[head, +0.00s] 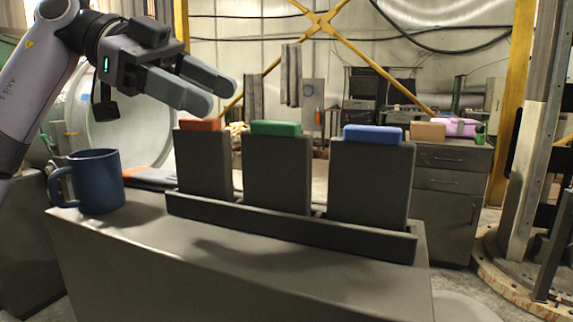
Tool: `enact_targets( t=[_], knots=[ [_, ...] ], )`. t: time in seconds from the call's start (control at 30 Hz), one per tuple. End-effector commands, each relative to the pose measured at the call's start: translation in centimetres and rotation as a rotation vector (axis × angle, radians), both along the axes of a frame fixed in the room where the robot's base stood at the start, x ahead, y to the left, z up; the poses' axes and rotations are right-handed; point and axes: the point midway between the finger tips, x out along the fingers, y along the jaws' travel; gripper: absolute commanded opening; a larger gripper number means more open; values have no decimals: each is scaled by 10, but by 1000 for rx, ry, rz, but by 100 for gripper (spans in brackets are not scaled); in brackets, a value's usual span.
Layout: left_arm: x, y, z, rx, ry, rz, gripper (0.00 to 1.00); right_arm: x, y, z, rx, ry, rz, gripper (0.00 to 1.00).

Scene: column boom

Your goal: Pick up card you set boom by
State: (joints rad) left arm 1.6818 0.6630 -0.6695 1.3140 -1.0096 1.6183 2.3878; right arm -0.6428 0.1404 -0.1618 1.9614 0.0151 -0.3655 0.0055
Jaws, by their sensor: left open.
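Three dark grey upright cards stand side by side in a low dark holder (290,228) on the grey cabinet top. The left card (204,165) has a red top edge (199,124), the middle card (276,178) a green one (276,128), and the right card (368,185) a blue one (373,134). Any marking on their faces cannot be made out. My left gripper (217,97) is open and empty, above the red-topped card, its fingers pointing right. My right gripper is not in view.
A dark blue mug (97,182) stands left of the holder, near the cabinet's (230,275) left edge. A flat grey and orange item (150,178) lies behind it. A drawer cabinet (446,190) stands behind at right. The cabinet top in front of the holder is clear.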

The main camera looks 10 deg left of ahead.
Motion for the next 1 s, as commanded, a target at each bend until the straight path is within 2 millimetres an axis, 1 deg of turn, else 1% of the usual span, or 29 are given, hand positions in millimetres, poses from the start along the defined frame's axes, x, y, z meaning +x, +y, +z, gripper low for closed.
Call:
enact_targets(
  t=[0.1,0.37,0.57,0.7,0.9,0.93,0.97,1.0],
  knots=[
    [0,-3,-1,-1,-1,-2,58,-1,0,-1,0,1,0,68],
    [4,-23,-12,-1,0,-3,58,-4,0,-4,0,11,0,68],
    [11,-47,-27,-1,0,-5,58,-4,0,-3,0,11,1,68],
    [12,-61,-34,-1,0,-3,58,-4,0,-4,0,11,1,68],
    [13,-62,-35,-1,-1,-1,58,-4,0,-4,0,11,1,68],
    [13,-62,-35,-1,-1,-1,54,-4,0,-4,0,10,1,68],
    [13,-62,-35,-1,-1,-1,45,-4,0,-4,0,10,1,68],
    [13,-62,-35,-1,-1,-1,32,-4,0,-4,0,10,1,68]
  ],
)
